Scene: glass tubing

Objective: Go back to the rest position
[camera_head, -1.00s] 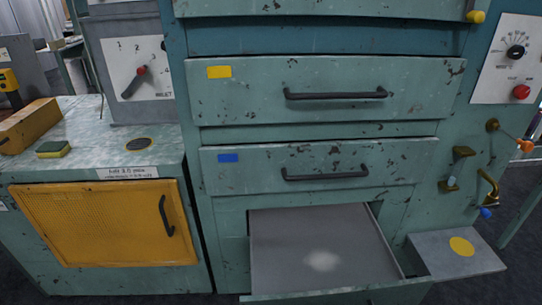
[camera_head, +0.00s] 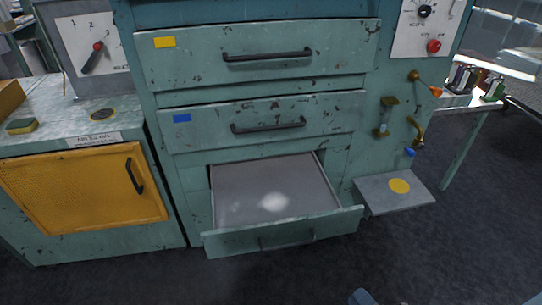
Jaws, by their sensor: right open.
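Only a small blue-grey piece of my right gripper (camera_head: 362,297) shows at the bottom edge of the head view. Most of it is cut off, and it is open, with nothing seen in it. It is in front of the cabinet and apart from the open bottom drawer. My left gripper is out of view. The bottom drawer (camera_head: 240,190) is pulled out and looks empty, with a pale bright patch on its floor. The drawers with the yellow tag (camera_head: 205,60) and the blue tag (camera_head: 215,128) above it are shut.
A grey shelf (camera_head: 375,205) with a yellow disc juts out at the cabinet's right. Brass taps (camera_head: 417,130) are above it. A yellow door (camera_head: 85,190) is shut at left, with a sponge (camera_head: 21,126) on the counter. A table with bottles stands back right. Dark floor is clear in front.

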